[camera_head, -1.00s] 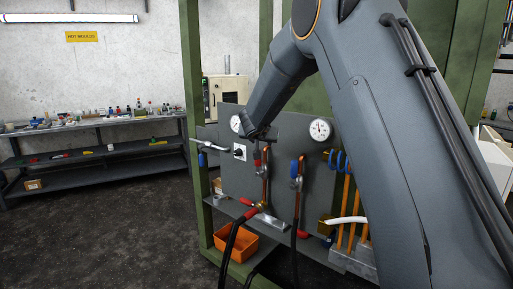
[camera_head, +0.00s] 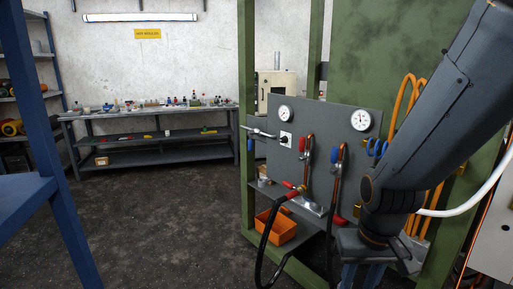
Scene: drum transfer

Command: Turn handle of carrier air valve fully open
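A grey panel (camera_head: 318,119) carries pipes, gauges and several valves. A red valve handle (camera_head: 301,143) and a blue valve handle (camera_head: 334,155) sit on two upright copper pipes. A metal fitting with a blue part (camera_head: 250,145) is at the panel's left edge, and blue round parts (camera_head: 375,147) are at its right. I cannot tell which one is the carrier air valve. My arm comes down from the upper right, and its wrist is low, right of the panel. My gripper (camera_head: 403,263) is near the bottom, apart from the handles; its fingers are not clear.
Two dial gauges, a left one (camera_head: 285,112) and a right one (camera_head: 361,120), are on the panel. Black hoses (camera_head: 268,235) hang before an orange bin (camera_head: 276,226). A green frame (camera_head: 246,100) surrounds the panel. A blue rack (camera_head: 45,150) stands left. The floor between is clear.

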